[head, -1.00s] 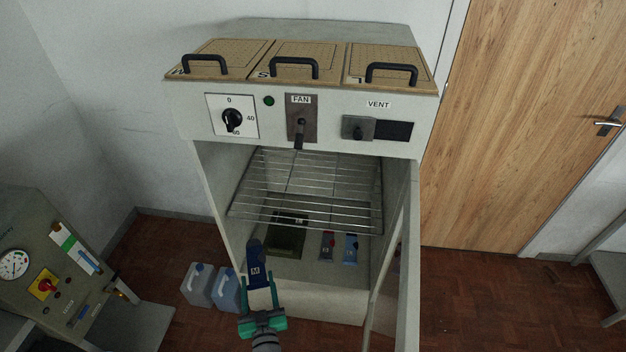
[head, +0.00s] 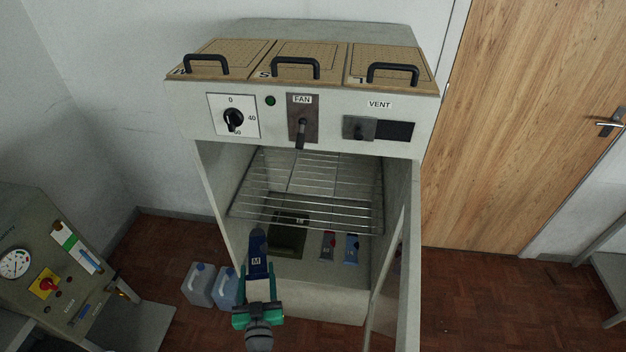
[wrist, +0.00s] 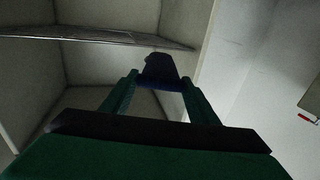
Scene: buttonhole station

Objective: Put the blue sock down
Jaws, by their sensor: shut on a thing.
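The blue sock (head: 258,252) is dark blue with a small white M label. In the head view it stands up from my gripper (head: 259,278) at the left front of the open cabinet. My gripper, with green parts, is shut on the sock. In the wrist view the sock (wrist: 160,70) shows dark between the two green fingertips (wrist: 158,85). Its lower end is hidden by the gripper in the head view.
The cabinet (head: 345,303) has a wire rack (head: 305,200) above a floor holding a dark box (head: 288,238), a red-and-grey sock (head: 328,245) and a lighter blue one (head: 351,249). Its door (head: 408,270) stands open at right. Jerrycans (head: 200,285) stand left.

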